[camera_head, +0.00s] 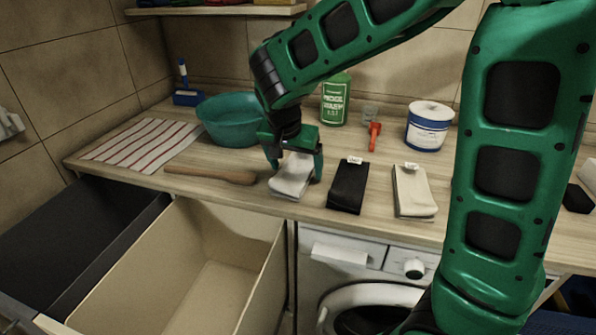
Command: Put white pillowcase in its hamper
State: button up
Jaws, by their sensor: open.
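A folded white cloth (292,176), which looks like the white pillowcase, lies on the wooden counter near its front edge. My gripper (294,172) is at this cloth, open, with a finger on either side of it; the gripper covers the cloth's far end. Whether the fingers touch the cloth I cannot tell. Two hampers stand in front of the counter at the left: a cream one (262,290), open and empty as far as I see, and a dark one (75,240) left of it.
A folded black cloth (348,188) and a folded cream cloth (412,192) lie to the right. A wooden paddle (210,175), striped towel (140,146), teal basin (229,118), green bottle (335,100) and white-blue tub (429,127) are also on the counter. A washing machine (360,268) stands below.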

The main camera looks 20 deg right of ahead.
jog(key=c, duration=1.4)
jog(key=shift+r, duration=0.1)
jog(key=shift+c, duration=0.2)
